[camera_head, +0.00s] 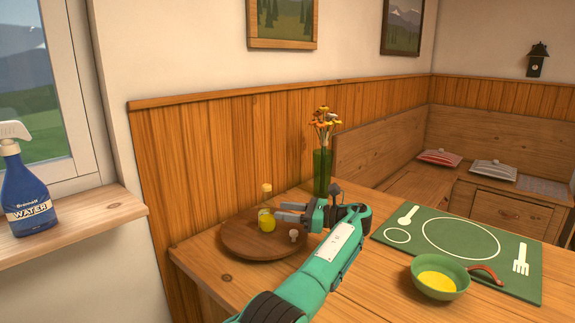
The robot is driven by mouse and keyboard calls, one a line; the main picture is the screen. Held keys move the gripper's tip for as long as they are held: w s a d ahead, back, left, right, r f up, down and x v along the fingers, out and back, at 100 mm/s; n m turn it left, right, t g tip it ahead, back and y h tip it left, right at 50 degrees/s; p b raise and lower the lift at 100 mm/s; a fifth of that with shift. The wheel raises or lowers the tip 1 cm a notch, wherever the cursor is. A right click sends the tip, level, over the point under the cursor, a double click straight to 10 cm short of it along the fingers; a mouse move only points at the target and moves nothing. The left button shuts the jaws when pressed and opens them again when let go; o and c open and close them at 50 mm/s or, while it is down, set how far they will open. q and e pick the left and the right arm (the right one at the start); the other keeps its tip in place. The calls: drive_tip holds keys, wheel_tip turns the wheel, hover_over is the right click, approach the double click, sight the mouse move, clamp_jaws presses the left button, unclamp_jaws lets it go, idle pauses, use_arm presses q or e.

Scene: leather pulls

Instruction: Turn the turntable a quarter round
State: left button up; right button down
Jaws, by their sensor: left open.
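The turntable (245,245) is a round dark wooden disc on the left end of the wooden table. A small bottle with yellow liquid (267,219) stands on it, and a small pale knob-like item (294,235) shows near its right front edge. My left gripper (282,212) is open, its fingers pointing left over the turntable's right part, close to the bottle. I cannot tell whether the fingers touch the bottle. My teal left arm comes in from the bottom and hides part of the table beside the turntable. My right gripper is out of view.
A green vase with flowers (322,172) stands behind my gripper. A green placemat (497,246) and a green bowl with yellow contents (440,278) lie to the right. A blue spray bottle (28,190) stands on the windowsill (95,224). Wood panelling borders the table's back.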

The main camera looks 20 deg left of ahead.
use_arm(q)
wheel_tip(320, 180, up, 14)
drive_tip(key=p, duration=0.2)
drive_tip(key=shift+f, duration=0.2)
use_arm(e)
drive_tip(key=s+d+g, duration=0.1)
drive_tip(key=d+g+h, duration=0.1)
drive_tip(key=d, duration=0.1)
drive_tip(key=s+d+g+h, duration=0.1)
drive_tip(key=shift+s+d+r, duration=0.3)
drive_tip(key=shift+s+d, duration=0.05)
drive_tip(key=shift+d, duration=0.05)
use_arm(q)
drive_tip(key=shift+r, duration=0.1)
